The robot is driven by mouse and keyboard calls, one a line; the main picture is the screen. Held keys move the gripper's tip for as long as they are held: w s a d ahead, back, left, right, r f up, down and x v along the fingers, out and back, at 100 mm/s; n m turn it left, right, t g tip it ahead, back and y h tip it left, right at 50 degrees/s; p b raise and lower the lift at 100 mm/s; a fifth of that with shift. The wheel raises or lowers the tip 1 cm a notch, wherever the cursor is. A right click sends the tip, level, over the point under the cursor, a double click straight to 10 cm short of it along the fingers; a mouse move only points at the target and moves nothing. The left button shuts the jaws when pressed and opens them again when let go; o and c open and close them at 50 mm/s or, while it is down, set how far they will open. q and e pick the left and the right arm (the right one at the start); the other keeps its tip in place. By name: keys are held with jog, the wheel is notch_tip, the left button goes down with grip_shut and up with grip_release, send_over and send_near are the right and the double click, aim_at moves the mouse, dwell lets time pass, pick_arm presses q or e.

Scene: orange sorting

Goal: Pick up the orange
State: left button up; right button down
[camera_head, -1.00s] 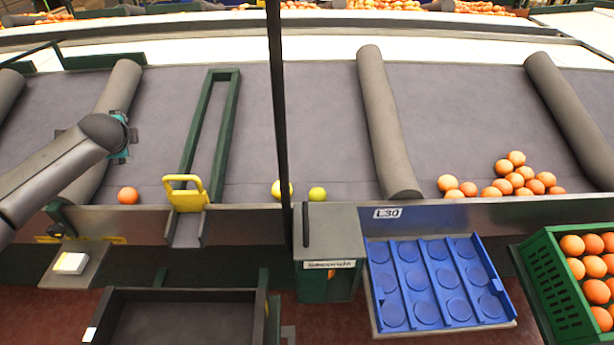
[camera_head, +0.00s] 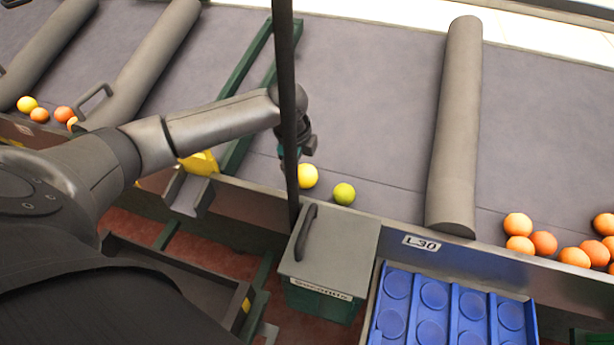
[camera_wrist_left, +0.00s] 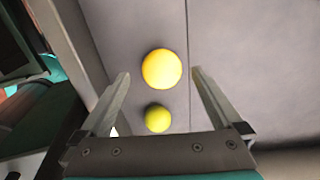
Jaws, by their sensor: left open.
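A yellow-orange fruit (camera_head: 308,176) lies on the grey belt near its front edge. A yellow-green fruit (camera_head: 344,194) lies just to its right. My left gripper (camera_head: 300,150), partly hidden by a dark post, is above the belt close to the yellow-orange fruit. In the left wrist view the gripper (camera_wrist_left: 161,76) is open and empty. The yellow-orange fruit (camera_wrist_left: 161,69) shows between its fingertips, and the yellow-green fruit (camera_wrist_left: 158,118) shows nearer the gripper's base. Several orange fruits (camera_head: 543,243) lie at the right of the belt. My right gripper is not in view.
The dark post (camera_head: 288,90) stands beside the left gripper. A grey roller (camera_head: 456,130) crosses the belt to the right. A lidded grey-green box (camera_head: 332,243) and a blue tray (camera_head: 378,335) sit before the belt. More fruits (camera_head: 39,115) lie far left.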

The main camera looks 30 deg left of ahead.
aim_at(303, 170)
pick_arm(q)
jog(key=x, duration=0.1)
jog(key=b+x, duration=0.1)
jog(key=x, duration=0.1)
jog(key=shift+d, duration=0.2)
jog(key=shift+w+f, duration=0.1)
jog(key=shift+f, duration=0.2)
jog(key=shift+c, duration=1.4)
jog(key=c, duration=0.8)
jog(key=shift+c, duration=1.7)
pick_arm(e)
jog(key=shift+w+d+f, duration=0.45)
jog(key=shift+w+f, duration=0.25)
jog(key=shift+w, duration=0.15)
